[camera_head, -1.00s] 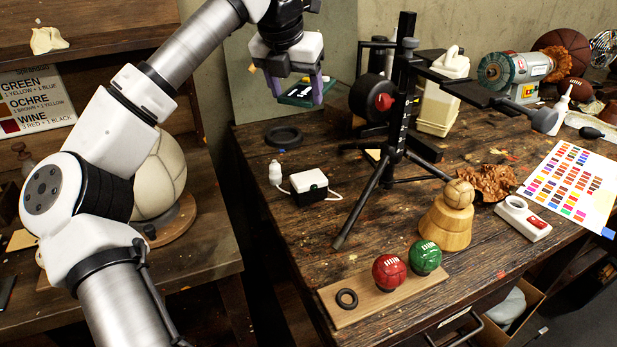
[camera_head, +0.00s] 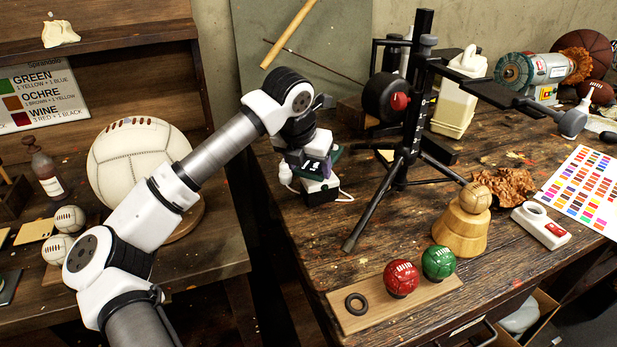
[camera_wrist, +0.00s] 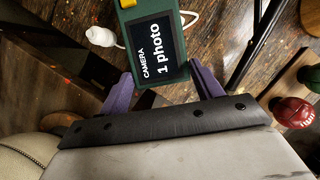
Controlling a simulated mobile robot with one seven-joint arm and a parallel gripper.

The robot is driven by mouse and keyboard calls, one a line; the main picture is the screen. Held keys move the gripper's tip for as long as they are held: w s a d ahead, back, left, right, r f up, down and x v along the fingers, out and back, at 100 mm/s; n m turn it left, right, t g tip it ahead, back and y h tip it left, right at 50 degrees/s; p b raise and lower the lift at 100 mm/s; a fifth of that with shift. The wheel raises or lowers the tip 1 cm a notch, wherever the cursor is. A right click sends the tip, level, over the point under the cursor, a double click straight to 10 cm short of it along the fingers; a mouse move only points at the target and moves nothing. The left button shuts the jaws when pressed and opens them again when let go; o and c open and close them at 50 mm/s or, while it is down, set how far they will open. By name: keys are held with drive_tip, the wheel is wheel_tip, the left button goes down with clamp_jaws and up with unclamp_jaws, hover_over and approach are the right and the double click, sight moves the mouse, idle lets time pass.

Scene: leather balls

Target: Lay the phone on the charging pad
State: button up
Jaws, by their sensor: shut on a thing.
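The phone (camera_wrist: 157,48) has a dark green case and a lit screen reading "CAMERA 1 photo". My gripper (camera_wrist: 163,82) is shut on its near end with purple fingers, screen facing the wrist camera. In the head view my gripper (camera_head: 314,164) is at the table's left part, partly hiding the phone. A small white-topped black block with a white cable, seemingly the charging pad (camera_head: 321,194), sits directly below. The phone overlaps its top in the picture; I cannot tell whether they touch. In the wrist view the phone hides the block.
A small white bottle-shaped piece (camera_head: 285,174) stands left of the block. A black tripod stand (camera_head: 407,140) rises to the right, one leg reaching toward the front. A wooden board (camera_head: 375,317) with red and green balls lies at the front edge. Table between block and board is clear.

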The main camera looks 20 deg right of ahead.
sight(307, 175)
drive_tip(key=shift+f+p, duration=0.35)
drive_tip(key=shift+f, duration=1.8)
drive_tip(key=shift+f, duration=0.2)
drive_tip(key=o, duration=1.1)
drive_tip(key=shift+r, duration=0.1)
drive_tip(key=shift+r, duration=0.15)
drive_tip(key=b+v, duration=0.2)
drive_tip(key=v, duration=1)
drive_tip(key=shift+d, duration=0.1)
